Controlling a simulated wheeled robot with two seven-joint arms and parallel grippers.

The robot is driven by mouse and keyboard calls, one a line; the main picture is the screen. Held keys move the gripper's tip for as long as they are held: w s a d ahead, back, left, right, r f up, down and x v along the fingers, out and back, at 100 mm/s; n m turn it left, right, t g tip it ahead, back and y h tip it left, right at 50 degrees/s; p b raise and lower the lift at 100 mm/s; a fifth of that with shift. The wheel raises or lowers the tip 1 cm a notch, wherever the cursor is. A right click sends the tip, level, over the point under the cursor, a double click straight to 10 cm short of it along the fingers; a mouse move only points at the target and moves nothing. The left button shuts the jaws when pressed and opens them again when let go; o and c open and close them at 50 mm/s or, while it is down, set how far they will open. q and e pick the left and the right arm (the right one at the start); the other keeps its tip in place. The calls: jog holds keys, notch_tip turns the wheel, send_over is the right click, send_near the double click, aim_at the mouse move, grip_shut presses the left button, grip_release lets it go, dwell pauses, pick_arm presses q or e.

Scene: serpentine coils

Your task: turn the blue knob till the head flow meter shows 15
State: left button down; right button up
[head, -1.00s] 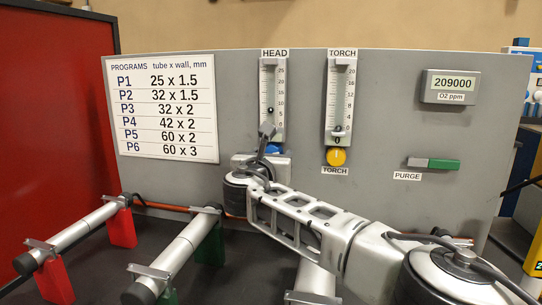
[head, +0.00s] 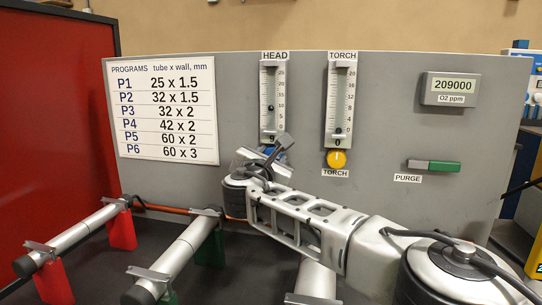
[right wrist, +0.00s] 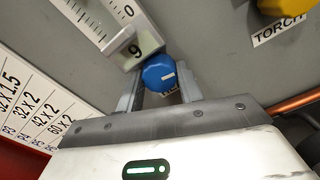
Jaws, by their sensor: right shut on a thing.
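The head flow meter (head: 271,95) is the left tube gauge on the grey panel; its small display reads 9 in the head view. The right wrist view also shows the 9 on the display (right wrist: 135,48). My right gripper (right wrist: 161,88) is shut on the blue knob, one finger on each side, and is tilted against the panel. In the head view the knob is mostly hidden behind my right gripper (head: 272,150). My left gripper is not in view.
The torch meter (head: 340,98) reads 0, with a yellow knob (head: 337,158) below it, right of my gripper. A purge switch (head: 433,165) and an O2 display (head: 450,88) are farther right. Steel tubes (head: 190,245) on stands lie in front of the panel.

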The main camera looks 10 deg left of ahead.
jog(key=shift+m, duration=0.5)
jog(key=o, duration=1)
jog(key=shift+s, duration=0.1)
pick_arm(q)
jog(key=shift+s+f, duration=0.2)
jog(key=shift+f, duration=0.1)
pick_arm(e)
jog(key=shift+s, duration=0.1)
pick_arm(q)
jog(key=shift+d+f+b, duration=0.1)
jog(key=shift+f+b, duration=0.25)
jog(key=shift+b, duration=0.55)
pick_arm(e)
jog(key=shift+s, duration=7.85)
